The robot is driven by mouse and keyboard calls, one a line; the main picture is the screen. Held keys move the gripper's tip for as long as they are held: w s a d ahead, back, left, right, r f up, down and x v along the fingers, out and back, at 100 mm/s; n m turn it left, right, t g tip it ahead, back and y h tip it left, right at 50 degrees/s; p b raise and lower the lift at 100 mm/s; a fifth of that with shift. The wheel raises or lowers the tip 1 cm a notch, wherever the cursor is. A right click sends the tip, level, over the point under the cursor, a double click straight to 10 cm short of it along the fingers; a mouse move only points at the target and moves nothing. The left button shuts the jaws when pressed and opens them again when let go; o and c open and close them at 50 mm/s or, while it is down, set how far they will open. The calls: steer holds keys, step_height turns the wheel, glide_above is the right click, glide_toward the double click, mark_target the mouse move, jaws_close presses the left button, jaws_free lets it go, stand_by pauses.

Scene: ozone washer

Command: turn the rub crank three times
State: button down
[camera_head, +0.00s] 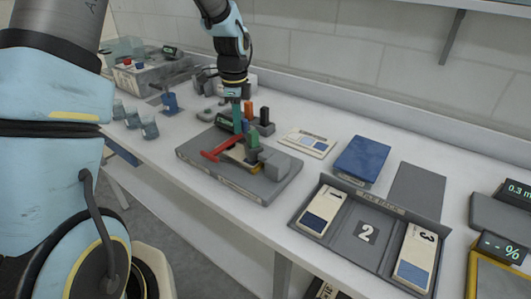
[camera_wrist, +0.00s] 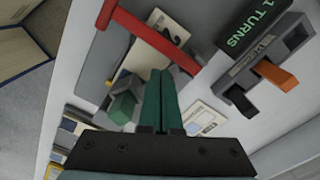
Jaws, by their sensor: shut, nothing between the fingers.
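The rub crank is a red bar (camera_head: 222,148) on a grey baseplate (camera_head: 196,158). In the wrist view, the red bar (camera_wrist: 148,38) lies beyond my fingertips. My gripper (camera_head: 238,122) points down above the baseplate near the crank. Its green fingers (camera_wrist: 161,78) are together and empty. Whether they touch the crank is unclear. A dark counter display (camera_wrist: 253,28) reads "1 TURNS".
Orange (camera_head: 248,110) and dark upright pieces stand just behind the crank. A rack (camera_head: 341,240) has cards in slots 1 and 3; slot 2 is bare. A blue box (camera_head: 362,158) and grey plate (camera_head: 416,188) lie right.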

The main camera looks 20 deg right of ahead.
steer(key=shift+d, duration=0.1)
steer(key=shift+w+d, duration=0.1)
steer(key=shift+d, duration=1.05)
steer(key=shift+s+d+p, duration=0.15)
steer(key=shift+d+p, duration=0.05)
steer(key=shift+d, duration=0.4)
steer(key=shift+s+d+p, duration=0.15)
steer(key=shift+d+p, duration=0.05)
steer(key=shift+d, duration=0.35)
steer(key=shift+s+d, duration=0.65)
steer(key=shift+d, duration=0.35)
